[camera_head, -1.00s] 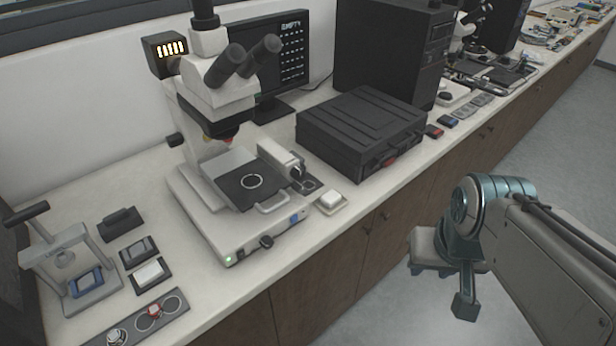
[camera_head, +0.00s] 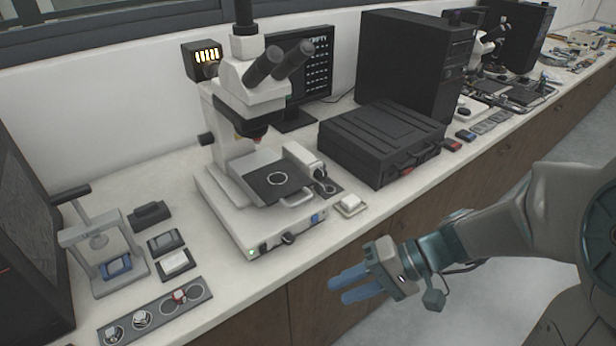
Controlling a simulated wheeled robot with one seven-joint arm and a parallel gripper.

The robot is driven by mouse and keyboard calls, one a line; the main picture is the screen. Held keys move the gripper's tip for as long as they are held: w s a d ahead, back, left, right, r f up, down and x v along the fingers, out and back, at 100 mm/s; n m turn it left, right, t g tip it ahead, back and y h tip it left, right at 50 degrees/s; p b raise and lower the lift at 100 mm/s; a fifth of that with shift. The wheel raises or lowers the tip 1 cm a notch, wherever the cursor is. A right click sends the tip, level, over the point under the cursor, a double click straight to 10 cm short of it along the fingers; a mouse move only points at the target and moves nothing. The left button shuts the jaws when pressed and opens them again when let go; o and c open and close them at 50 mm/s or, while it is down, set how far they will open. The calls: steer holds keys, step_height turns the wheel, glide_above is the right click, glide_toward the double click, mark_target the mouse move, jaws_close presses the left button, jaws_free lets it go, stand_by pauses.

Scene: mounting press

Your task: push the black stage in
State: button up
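The black stage (camera_head: 264,187) is a flat dark plate with a white ring mark on the white microscope (camera_head: 232,207). It sits under the objectives and reaches out toward the front, with a pale loop handle (camera_head: 297,200) at its front edge. My gripper (camera_head: 338,291) has two blue fingers pointing left, with a small gap between them and nothing held. It is in front of the bench edge, to the lower right of the stage and well apart from it.
A small press (camera_head: 106,250), dark blocks and a strip with round seats (camera_head: 156,312) are on the left. The floor in front of the bench is clear.

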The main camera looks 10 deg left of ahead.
steer(key=w+a+m+t+y, duration=0.2)
steer(key=w+a+t+y, duration=0.1)
steer(key=w+y, duration=0.35)
steer(key=m+t+y+p, duration=0.1)
steer(key=m+t+p, duration=0.2)
steer(key=t, duration=0.4)
glide_toward(282, 184)
steer(key=a+r, duration=0.1)
steer(key=a, duration=0.5)
steer(key=shift+s+d+r, duration=0.1)
steer(key=shift+s+d, duration=0.15)
steer(key=shift+s, duration=0.25)
